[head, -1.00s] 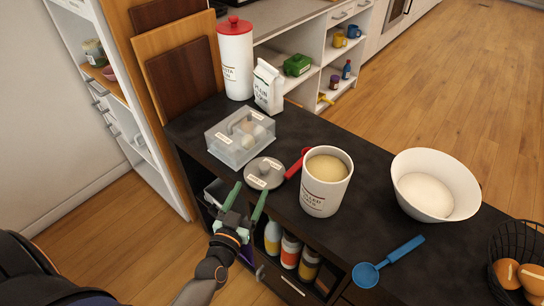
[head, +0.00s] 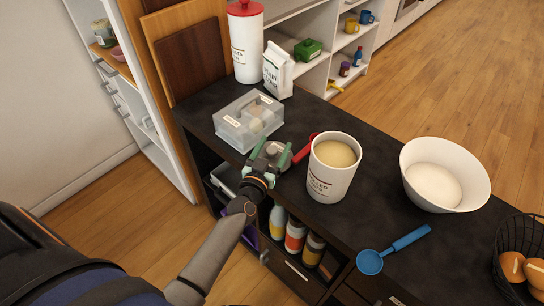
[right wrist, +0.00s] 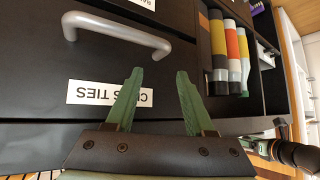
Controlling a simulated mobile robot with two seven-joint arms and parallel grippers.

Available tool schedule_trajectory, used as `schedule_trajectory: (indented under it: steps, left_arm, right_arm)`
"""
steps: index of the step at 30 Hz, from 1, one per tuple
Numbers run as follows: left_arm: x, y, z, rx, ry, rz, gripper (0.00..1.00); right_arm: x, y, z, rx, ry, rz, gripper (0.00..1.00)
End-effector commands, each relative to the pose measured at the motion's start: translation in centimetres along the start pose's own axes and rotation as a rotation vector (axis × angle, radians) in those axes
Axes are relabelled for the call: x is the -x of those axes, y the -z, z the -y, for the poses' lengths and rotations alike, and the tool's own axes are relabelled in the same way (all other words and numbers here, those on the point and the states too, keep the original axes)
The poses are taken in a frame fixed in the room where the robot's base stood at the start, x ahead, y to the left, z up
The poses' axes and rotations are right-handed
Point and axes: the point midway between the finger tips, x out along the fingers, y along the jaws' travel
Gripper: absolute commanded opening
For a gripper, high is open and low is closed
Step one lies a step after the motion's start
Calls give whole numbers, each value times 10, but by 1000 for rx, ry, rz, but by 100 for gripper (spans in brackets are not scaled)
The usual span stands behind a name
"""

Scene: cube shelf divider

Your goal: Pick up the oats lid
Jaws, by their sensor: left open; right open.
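The canister is white and full of pale oats. My right gripper (right wrist: 156,95) is open and empty in the right wrist view, in front of a dark drawer (right wrist: 200,70) with a metal handle.
A clear lidded box (head: 249,121) stands behind the lid. A white bowl (head: 445,178), a blue spoon (head: 392,250) and a wire basket (head: 522,255) are to the right. Bottles (head: 295,236) stand on the shelf below.

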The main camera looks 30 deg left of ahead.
Motion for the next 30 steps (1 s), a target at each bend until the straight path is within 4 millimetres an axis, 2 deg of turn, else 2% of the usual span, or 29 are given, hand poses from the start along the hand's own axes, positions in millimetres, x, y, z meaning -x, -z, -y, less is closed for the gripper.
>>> schedule_trajectory:
  steps: [1, 5, 13, 30]
  left_arm:
    - [-8, -1, 1, -1, 0, 0, 76]
    - [-17, -1, 1, 0, 0, 0, 76]
    - [-19, -1, 1, -1, 0, 0, 74]
    - [-19, -1, 1, -1, 0, 1, 10]
  right_arm:
    - [-2, -2, 0, 0, 0, 0, 54]
    - [-2, -3, 0, 0, 1, 5, 54]
    - [-2, -2, 1, 0, 3, 5, 54]
    - [-2, 1, 2, 1, 5, -3, 54]
